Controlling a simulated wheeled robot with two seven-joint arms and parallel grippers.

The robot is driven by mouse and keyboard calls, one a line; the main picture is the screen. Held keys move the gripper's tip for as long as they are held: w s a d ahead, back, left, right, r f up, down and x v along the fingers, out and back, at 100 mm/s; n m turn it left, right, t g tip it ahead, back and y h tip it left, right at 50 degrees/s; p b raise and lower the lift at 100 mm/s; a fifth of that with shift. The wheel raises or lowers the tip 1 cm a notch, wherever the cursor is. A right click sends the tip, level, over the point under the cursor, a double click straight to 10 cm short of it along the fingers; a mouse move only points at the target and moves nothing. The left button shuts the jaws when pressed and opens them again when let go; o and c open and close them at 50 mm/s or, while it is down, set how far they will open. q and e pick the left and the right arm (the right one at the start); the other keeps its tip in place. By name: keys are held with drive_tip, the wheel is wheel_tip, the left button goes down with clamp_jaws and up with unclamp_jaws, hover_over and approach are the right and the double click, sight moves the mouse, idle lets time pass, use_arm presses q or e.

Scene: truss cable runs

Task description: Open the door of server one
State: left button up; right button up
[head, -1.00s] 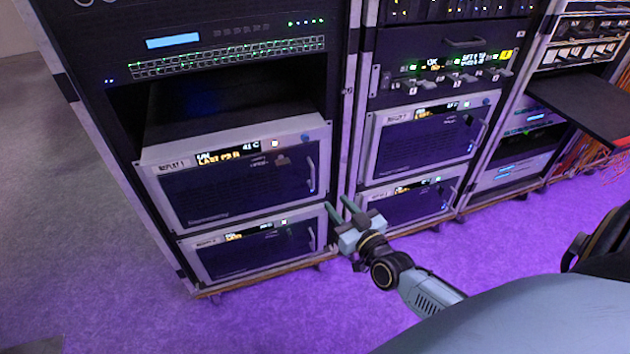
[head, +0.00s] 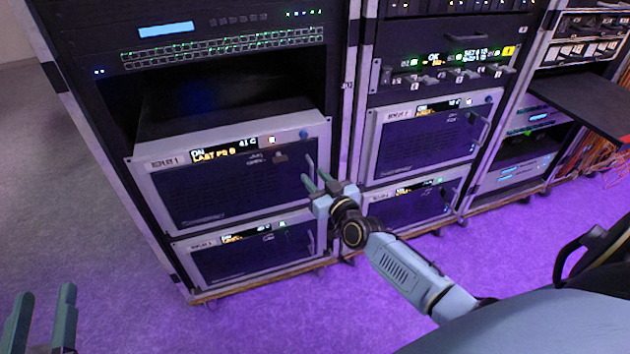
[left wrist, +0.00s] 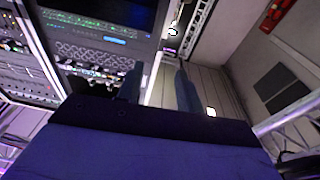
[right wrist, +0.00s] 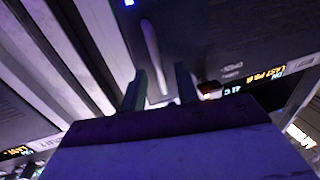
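Server one is the grey-framed, dark-fronted unit labelled REPLAY 1 (head: 230,180) in the left rack; its door looks shut. A thin upright handle (head: 311,172) is at the door's right edge. My right gripper (head: 318,184) is open at this handle. In the right wrist view the handle (right wrist: 152,45) lies in line with the gap between the fingers (right wrist: 160,88); whether it is between them in depth I cannot tell. My left gripper (head: 42,312) is open and empty at the lower left, away from the rack; its fingers (left wrist: 157,88) show apart in the left wrist view.
A similar unit (head: 245,252) sits directly below server one. The middle rack holds another such unit (head: 425,140) beside it. A dark shelf (head: 585,105) sticks out from the right rack. The purple-lit floor (head: 350,300) before the racks is clear.

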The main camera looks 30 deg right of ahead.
drive_tip(key=shift+w, duration=0.35)
clamp_jaws()
